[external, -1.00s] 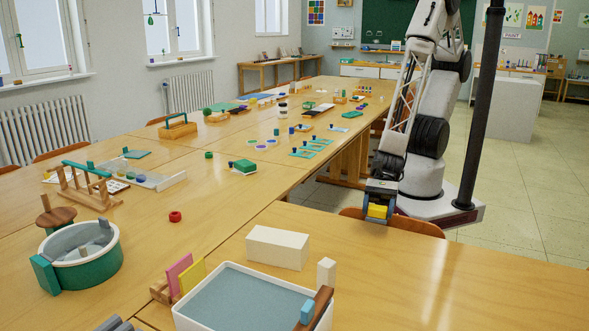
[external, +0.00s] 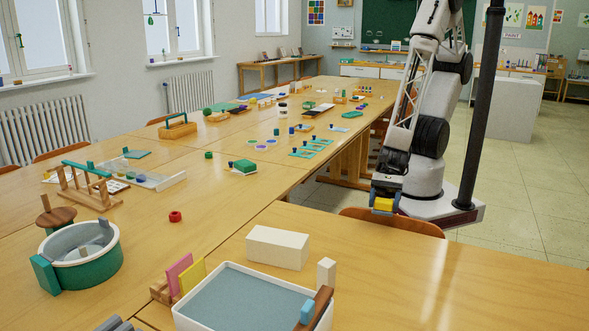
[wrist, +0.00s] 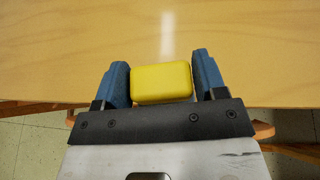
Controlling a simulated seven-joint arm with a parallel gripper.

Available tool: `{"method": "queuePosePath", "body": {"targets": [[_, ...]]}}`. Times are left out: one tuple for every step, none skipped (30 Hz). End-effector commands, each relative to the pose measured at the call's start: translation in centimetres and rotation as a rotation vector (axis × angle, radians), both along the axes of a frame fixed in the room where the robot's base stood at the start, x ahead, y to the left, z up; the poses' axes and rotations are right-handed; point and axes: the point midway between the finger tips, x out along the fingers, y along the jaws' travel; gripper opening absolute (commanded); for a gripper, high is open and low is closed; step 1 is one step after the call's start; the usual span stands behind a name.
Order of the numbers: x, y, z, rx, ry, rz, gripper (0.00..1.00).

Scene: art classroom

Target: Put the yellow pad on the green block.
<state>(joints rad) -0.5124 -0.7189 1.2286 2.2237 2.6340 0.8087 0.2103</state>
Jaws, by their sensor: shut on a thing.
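My gripper (external: 387,194) is shut on the yellow pad (external: 384,204), beside the near table's far edge. In the wrist view, the yellow pad (wrist: 161,83) sits between the two blue fingers of my gripper (wrist: 162,76), with bare tabletop beyond it. The green block is not in the wrist view.
A cream block (external: 277,248) and a white-rimmed tray (external: 178,316) stand on the near table (external: 450,285). A dark pole (external: 481,120) rises right of my arm. A chair (external: 392,221) stands below my gripper.

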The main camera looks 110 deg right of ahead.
Motion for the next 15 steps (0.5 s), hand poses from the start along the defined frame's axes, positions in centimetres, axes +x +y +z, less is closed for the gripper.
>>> {"method": "queuePosePath", "body": {"targets": [[0.01,0.01,0.01,0.000,0.000,0.000,0.41],[0.01,0.01,0.01,0.000,0.000,0.000,0.41],[0.01,0.01,0.01,0.000,0.000,0.000,0.41],[0.01,0.01,0.01,0.000,0.000,0.000,0.41],[0.01,0.01,0.01,0.000,0.000,0.000,0.41],[0.01,0.01,0.01,0.000,0.000,0.000,0.41],[0.01,0.01,0.01,0.000,0.000,0.000,0.41],[0.02,0.00,0.01,0.000,0.000,0.000,0.41],[0.03,0.00,0.01,0.000,0.000,0.000,0.41],[0.06,-0.01,0.02,0.000,0.000,0.000,0.41],[0.09,-0.02,0.03,0.000,0.000,-0.001,0.41],[0.17,-0.05,0.05,0.000,0.000,-0.002,0.41],[0.25,-0.08,0.07,0.000,0.000,-0.003,0.41],[0.36,-0.11,0.10,0.000,0.000,-0.004,0.41],[0.54,-0.18,0.16,0.000,0.000,-0.007,0.41]]}}
